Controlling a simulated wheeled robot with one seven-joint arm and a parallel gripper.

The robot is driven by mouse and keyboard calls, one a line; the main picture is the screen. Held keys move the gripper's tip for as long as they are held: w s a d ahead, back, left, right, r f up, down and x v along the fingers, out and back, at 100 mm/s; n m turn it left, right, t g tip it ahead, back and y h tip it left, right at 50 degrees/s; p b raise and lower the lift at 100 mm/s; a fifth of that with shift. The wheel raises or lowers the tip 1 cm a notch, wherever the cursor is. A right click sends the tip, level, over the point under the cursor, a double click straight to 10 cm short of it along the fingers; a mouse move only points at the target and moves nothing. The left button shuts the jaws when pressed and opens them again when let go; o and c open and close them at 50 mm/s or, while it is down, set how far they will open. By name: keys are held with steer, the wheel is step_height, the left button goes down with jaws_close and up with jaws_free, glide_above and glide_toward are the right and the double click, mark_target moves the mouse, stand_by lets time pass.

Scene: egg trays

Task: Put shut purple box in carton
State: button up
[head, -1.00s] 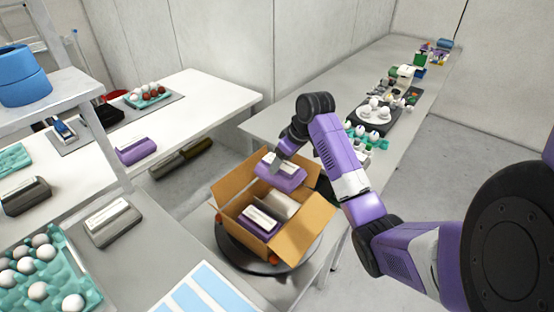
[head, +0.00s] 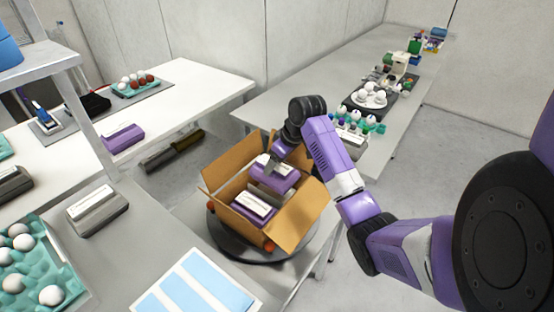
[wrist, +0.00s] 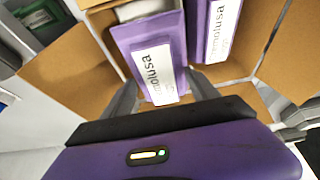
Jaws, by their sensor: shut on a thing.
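My gripper (head: 270,166) is shut on a purple box (head: 285,181) with a white label, at the back of the open cardboard carton (head: 294,222). The held box is closed and partly inside the carton; I cannot tell whether it touches the bottom. In the wrist view my gripper (wrist: 163,92) has a finger on each side of the held box (wrist: 128,42). A second purple box (head: 246,216) sits in the front of the carton and shows beside the held one in the wrist view (wrist: 198,42). A grey box (head: 267,195) lies between them, partly hidden.
The carton's flaps stand open on a dark round stand (head: 225,238). A grey box (head: 97,216) lies on the near table, beside a teal egg tray (head: 70,265) and a blue-striped sheet (head: 195,290). Another purple box (head: 123,139) is on the white table.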

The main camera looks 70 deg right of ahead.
mark_target(282, 168)
steer(key=shift+f+b, duration=1.2)
steer(key=shift+f, duration=2)
jaws_close()
steer(key=o, duration=0.8)
jaws_free()
steer(key=shift+f, duration=0.1)
steer(key=shift+v, duration=3.95)
